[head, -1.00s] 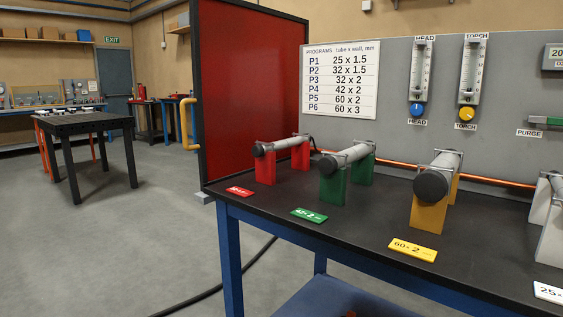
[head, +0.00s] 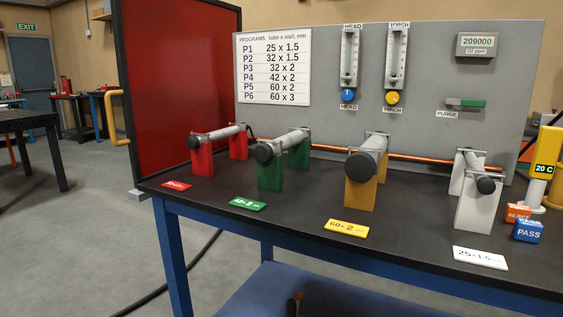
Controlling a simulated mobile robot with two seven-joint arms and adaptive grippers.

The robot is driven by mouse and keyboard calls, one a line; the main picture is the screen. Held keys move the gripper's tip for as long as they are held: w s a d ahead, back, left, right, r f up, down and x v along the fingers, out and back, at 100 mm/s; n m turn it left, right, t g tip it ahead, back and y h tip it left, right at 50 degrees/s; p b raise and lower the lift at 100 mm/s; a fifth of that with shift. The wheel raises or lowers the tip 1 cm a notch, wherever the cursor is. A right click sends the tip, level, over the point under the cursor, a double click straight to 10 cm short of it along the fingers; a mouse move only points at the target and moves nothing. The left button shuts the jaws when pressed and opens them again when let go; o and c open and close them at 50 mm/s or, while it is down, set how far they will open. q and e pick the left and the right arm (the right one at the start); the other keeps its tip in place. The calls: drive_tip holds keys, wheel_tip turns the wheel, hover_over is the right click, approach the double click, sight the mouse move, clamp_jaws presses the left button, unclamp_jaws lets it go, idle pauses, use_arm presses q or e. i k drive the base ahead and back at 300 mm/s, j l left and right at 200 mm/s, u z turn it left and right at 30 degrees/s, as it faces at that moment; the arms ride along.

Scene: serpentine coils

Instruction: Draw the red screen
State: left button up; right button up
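The red screen (head: 180,85) is a dark-framed, translucent red panel standing upright behind the left end of the workbench in the head view. A yellow curved handle (head: 114,118) sticks out from its left frame edge. The screen's lower right part is hidden behind the bench and the tube on red supports. Neither of my grippers is in view.
The black-topped workbench (head: 290,215) holds tubes on red, green, yellow and white supports. A grey panel (head: 430,60) with gauges stands at its back. A dark table (head: 28,122) is at far left. Grey floor (head: 90,220) lies open left of the bench.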

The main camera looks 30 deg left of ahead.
sight(175, 58)
drive_tip(key=l+u, duration=0.2)
drive_tip(key=u, duration=1.3)
drive_tip(key=i+j+u, duration=0.1)
drive_tip(key=u, duration=0.15)
